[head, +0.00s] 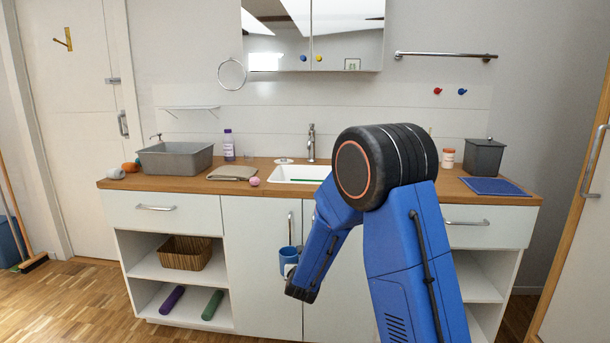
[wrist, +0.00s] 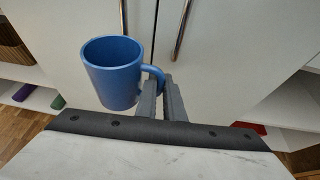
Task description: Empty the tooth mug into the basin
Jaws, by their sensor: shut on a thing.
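The tooth mug, a blue mug (head: 287,257), hangs in the air in front of the cabinet doors, below the counter top. In the wrist view the mug (wrist: 112,75) is upright or nearly so, mouth up; I cannot tell what is inside. My gripper (wrist: 161,92) is shut on the mug's handle, to the right of its body. In the head view my gripper (head: 291,269) is small and partly hidden by my wrist. The white basin (head: 285,174) is set into the wooden counter, under the tap (head: 311,143); my arm hides its right part.
A grey tub (head: 175,158), a folded cloth (head: 232,173), a pink ball (head: 254,181) and a purple bottle (head: 228,146) stand left of the basin. A dark bin (head: 485,157) and blue mat (head: 497,187) are at right. Door handles (wrist: 182,30) are close to the mug.

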